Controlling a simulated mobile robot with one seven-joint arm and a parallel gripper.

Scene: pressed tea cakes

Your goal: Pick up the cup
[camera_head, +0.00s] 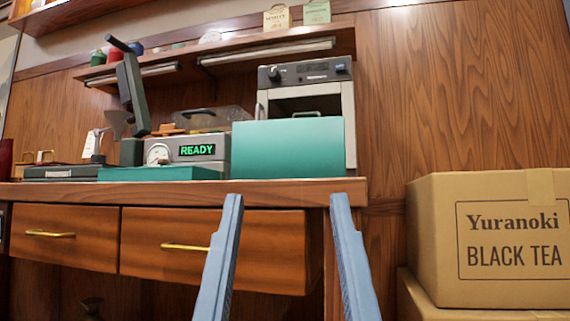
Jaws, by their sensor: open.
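I see no cup that I can make out in the head view. My gripper (286,198) shows as two blue-grey fingers rising from the bottom edge. They are wide apart, with nothing between them, and their tips overlap the front edge of the wooden counter (270,192) in the picture. The far part of the counter top is hidden behind the things on it.
On the counter stand a teal box (288,149), a grey device reading READY (200,149), a lever press (132,95) and a grey oven-like machine (307,75). Drawers (190,246) are below. Stacked cardboard boxes (500,190) stand right. A shelf (220,52) hangs above.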

